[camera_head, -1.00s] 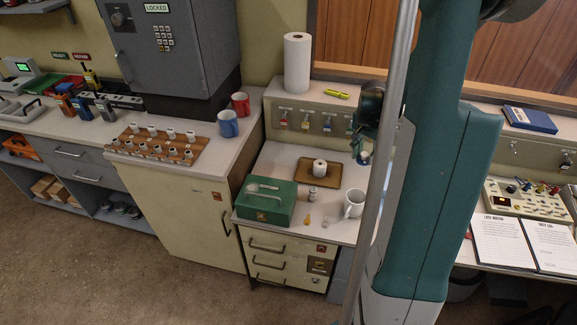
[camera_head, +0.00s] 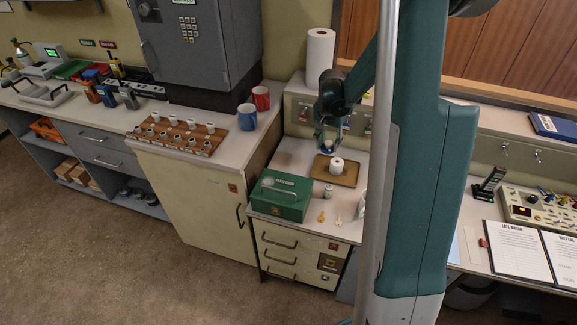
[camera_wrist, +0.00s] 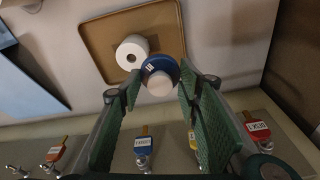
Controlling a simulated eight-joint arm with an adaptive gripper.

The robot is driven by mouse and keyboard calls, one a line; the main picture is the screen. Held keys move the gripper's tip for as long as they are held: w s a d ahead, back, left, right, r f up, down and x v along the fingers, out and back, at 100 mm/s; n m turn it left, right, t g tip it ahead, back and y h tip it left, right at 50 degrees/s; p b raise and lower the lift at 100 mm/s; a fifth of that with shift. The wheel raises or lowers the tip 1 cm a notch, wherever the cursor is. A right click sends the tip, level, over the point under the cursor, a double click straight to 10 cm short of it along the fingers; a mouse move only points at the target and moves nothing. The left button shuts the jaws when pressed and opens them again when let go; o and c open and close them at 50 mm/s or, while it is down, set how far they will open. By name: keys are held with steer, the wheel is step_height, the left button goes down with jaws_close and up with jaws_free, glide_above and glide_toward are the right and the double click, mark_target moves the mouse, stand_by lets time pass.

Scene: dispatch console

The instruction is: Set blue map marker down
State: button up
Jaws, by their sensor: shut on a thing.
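My gripper (camera_wrist: 158,88) is shut on the blue map marker (camera_wrist: 157,66), which has a blue round part and a pale, whitish end. In the head view my gripper (camera_head: 328,143) hangs over the back of the low counter, behind the brown tray. The brown tray (camera_wrist: 96,40) lies flat, with a white roll-like piece with a dark hole (camera_wrist: 132,51) on it. In the wrist view the marker overlaps the tray's edge, beside the white piece; its height above the counter is hard to judge.
A green box (camera_head: 279,196) stands left of the tray (camera_head: 351,180). A paper roll (camera_head: 319,55) stands on the ledge behind. Tagged keys (camera_wrist: 144,148) hang along the panel close to my gripper. A rack of white pieces (camera_head: 178,136) sits on the left counter.

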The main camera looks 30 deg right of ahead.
steer(key=w+a+n, duration=0.2)
steer(key=w+a, duration=0.6)
steer(key=a, duration=0.6)
steer(key=shift+n, duration=0.4)
steer(key=shift+w, duration=0.1)
steer(key=b, duration=0.1)
glide_above(289, 164)
steer(key=shift+s+a+f, duration=0.1)
steer(key=shift+a+f, duration=0.05)
steer(key=shift+f, duration=1.4)
steer(key=shift+s+a+f, duration=0.1)
steer(key=shift+f, duration=1.45)
steer(key=shift+f+b, duration=0.35)
steer(key=shift+f, duration=1.55)
steer(key=shift+f, duration=0.15)
steer(key=o, duration=0.9)
